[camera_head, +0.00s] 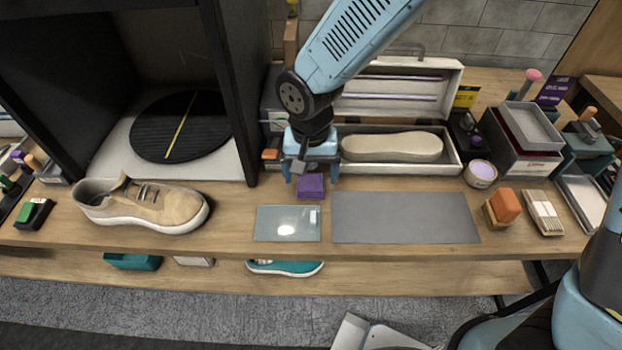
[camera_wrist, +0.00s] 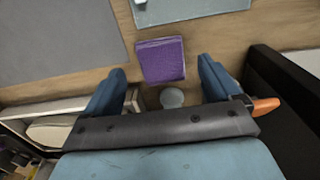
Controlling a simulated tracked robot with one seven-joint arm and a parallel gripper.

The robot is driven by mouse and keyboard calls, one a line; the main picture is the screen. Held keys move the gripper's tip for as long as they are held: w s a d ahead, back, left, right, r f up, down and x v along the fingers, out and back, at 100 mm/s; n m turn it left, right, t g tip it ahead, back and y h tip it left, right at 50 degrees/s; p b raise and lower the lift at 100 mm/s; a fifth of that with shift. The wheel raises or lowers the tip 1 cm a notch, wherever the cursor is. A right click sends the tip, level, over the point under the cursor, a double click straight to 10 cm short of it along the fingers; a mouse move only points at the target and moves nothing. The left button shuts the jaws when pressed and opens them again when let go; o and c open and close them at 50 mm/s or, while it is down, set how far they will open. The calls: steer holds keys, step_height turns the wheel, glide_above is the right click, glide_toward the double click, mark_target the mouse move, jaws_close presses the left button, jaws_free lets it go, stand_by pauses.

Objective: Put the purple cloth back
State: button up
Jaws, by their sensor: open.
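The purple cloth (camera_head: 311,187) is a small folded square on the wooden table, just behind the glossy grey plate. It also shows in the wrist view (camera_wrist: 161,60), lying flat beyond my fingertips. My gripper (camera_head: 311,178) is above and just behind the cloth with its two blue fingers apart. In the wrist view the fingers (camera_wrist: 160,75) stand open on either side of the cloth's near end, with nothing between them that they touch. The exact height of the fingers above the table is hard to tell.
A grey mat (camera_head: 405,217) and the glossy plate (camera_head: 287,223) lie in front. An open white case (camera_head: 455,162) with a sole stands behind right. The black booth (camera_head: 232,90) and a tan sneaker (camera_head: 145,205) are left. An orange block (camera_head: 503,206) sits right.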

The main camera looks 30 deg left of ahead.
mark_target(312, 183)
step_height(312, 183, up, 9)
stand_by(0.3)
steer(key=shift+f, duration=0.1)
steer(key=w+d+r+m+t, duration=0.1)
steer(key=w+d+r, duration=0.3)
steer(key=d, duration=0.4)
steer(key=w+d+r+m+t, duration=0.1)
steer(key=w+d+r, duration=0.3)
steer(key=d, duration=0.4)
steer(key=w+d+r+m+t, duration=0.1)
steer(key=w+d+r, duration=0.35)
steer(key=d, duration=0.35)
steer(key=s+d+r+m+t, duration=0.1)
steer(key=s+d, duration=0.3)
steer(key=d, duration=0.6)
steer(key=s+d+r+m+t, duration=0.1)
steer(key=s+d+r, duration=0.2)
steer(key=d, duration=0.7)
steer(key=shift+s+d+r+t, duration=0.3)
steer(key=shift+s+r, duration=0.1)
steer(key=shift+r, duration=0.25)
